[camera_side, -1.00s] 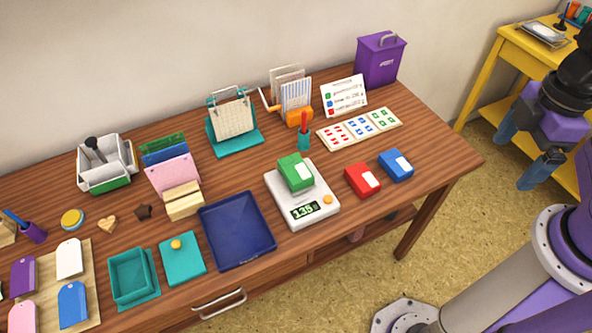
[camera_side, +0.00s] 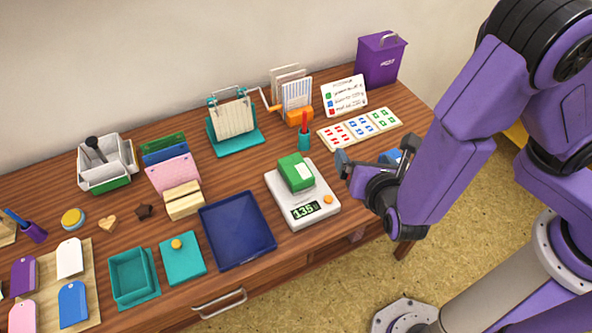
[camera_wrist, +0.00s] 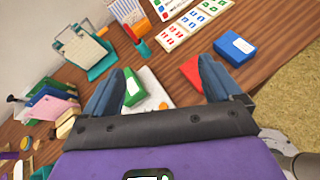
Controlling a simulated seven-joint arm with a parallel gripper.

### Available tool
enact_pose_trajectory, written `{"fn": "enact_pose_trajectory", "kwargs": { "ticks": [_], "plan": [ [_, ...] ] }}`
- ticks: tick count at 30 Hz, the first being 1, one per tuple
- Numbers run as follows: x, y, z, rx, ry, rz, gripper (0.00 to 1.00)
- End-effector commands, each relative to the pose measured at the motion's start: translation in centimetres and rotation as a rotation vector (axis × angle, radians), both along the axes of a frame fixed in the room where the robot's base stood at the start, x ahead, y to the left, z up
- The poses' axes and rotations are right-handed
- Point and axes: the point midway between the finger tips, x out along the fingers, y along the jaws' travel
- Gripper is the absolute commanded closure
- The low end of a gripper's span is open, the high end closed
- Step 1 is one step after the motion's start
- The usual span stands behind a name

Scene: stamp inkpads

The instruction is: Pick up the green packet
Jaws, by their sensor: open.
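The green packet (camera_side: 296,172) with a white label lies on the white scale (camera_side: 291,212), whose display reads 135. In the wrist view the green packet (camera_wrist: 134,88) shows beside the left finger, partly hidden by it. My gripper (camera_side: 347,160) is open and empty, to the right of the scale and apart from the packet. Its two fingers also show in the wrist view (camera_wrist: 160,88). The red packet (camera_wrist: 191,73) is partly behind the right finger in the wrist view and hidden by my gripper in the side view.
A blue packet (camera_wrist: 235,47) lies right of the red one. A red-handled stamp in a teal holder (camera_side: 304,139) and a card with coloured marks (camera_side: 360,128) stand behind. A navy tray (camera_side: 237,229) lies left of the scale. A purple bin (camera_side: 380,60) stands at the back.

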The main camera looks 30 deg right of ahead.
Motion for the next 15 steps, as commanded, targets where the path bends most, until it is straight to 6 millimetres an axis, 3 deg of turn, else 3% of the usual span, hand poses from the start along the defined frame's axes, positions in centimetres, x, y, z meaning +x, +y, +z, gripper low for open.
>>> {"fn": "enact_pose_trajectory", "kwargs": {
  "ticks": [3, 6, 11, 15],
  "plan": [
    [-0.6, 3.7, -2.6, -0.106, -0.02, 0.194, 0.08],
    [-1.3, 6.1, -4.3, -0.161, -0.026, 0.32, 0.08],
    [-2.1, 7.9, -6.0, -0.206, -0.027, 0.43, 0.08],
    [-1.4, 8.2, -6.6, -0.212, -0.027, 0.447, 0.08]
  ]
}}
